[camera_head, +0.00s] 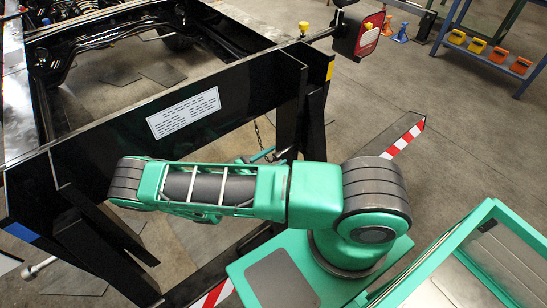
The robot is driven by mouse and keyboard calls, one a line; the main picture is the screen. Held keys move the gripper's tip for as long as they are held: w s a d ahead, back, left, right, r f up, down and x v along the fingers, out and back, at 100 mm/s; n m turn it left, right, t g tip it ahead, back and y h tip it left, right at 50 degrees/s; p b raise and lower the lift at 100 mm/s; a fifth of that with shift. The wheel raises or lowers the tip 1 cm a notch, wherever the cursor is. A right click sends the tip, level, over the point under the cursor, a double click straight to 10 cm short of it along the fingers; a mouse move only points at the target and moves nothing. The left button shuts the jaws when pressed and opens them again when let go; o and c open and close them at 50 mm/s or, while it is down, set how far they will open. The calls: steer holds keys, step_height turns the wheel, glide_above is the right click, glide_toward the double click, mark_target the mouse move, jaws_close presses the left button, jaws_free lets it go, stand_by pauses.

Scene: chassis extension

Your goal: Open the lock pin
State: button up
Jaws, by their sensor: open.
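No lock pin can be made out for certain. A small yellow knob (304,27) stands on the top right corner of the black chassis frame (238,93); I cannot tell whether it is the pin. My green arm reaches left from its base, in front of the frame, to a dark joint at the left. A small teal piece shows behind the arm near the frame's right post, too little to identify.
A red tail light (368,35) sticks out at the frame's top right. A red-and-white striped bar (405,138) lies right of the arm. A green-framed case (480,262) is at the lower right. A blue rack (487,60) stands far right.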

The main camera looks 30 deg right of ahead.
steer(key=s+a, duration=0.1)
steer(key=a, duration=0.9)
steer(key=shift+a, duration=0.2)
